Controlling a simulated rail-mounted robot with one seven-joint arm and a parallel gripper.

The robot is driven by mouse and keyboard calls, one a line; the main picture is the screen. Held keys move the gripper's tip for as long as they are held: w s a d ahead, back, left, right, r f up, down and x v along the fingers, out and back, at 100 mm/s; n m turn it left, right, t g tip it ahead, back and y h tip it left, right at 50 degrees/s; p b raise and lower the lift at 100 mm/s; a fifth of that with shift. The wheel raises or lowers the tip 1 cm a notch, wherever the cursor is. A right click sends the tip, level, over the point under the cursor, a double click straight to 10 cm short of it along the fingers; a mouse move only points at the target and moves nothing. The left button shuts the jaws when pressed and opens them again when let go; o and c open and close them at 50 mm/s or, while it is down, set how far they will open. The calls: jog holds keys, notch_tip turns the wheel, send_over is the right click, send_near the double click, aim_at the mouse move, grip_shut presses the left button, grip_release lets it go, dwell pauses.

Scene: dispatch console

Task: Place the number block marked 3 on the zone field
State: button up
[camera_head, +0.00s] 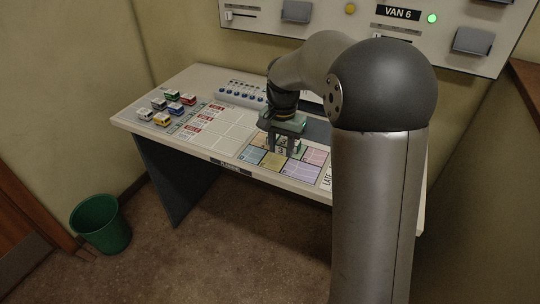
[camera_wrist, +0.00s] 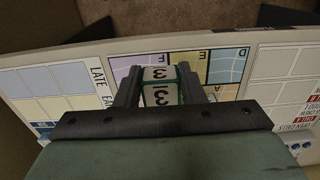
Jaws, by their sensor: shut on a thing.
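The number block (camera_wrist: 158,88) is white with green edges and shows a black 3 on two faces. My gripper (camera_wrist: 160,82) is shut on it, one finger on each side. In the head view my gripper (camera_head: 282,145) is at the console's front, with the block (camera_head: 281,150) partly hidden between its fingers. The zone field (camera_head: 300,172), a patch of coloured lettered cells, lies under and around them. In the wrist view the zone field (camera_wrist: 228,66) shows cells lettered D, E and F. I cannot tell whether the block touches the field.
Several toy vans (camera_head: 160,104) stand at the console's left. A row of blue knobs (camera_head: 240,94) is at the back. White printed grids (camera_head: 225,130) lie left of the zone field. A wall panel (camera_head: 350,18) rises behind. A green bin (camera_head: 100,224) stands on the floor.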

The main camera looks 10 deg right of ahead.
jog(key=p, duration=0.1)
send_over(271, 164)
notch_tip(271, 164, down, 7)
jog(key=shift+r, duration=0.1)
jog(key=shift+f+p, duration=0.3)
jog(key=shift+f, duration=1.2)
jog(key=shift+f, duration=0.25)
jog(key=o, duration=1)
jog(key=shift+c, duration=0.2)
jog(key=shift+r, duration=0.2)
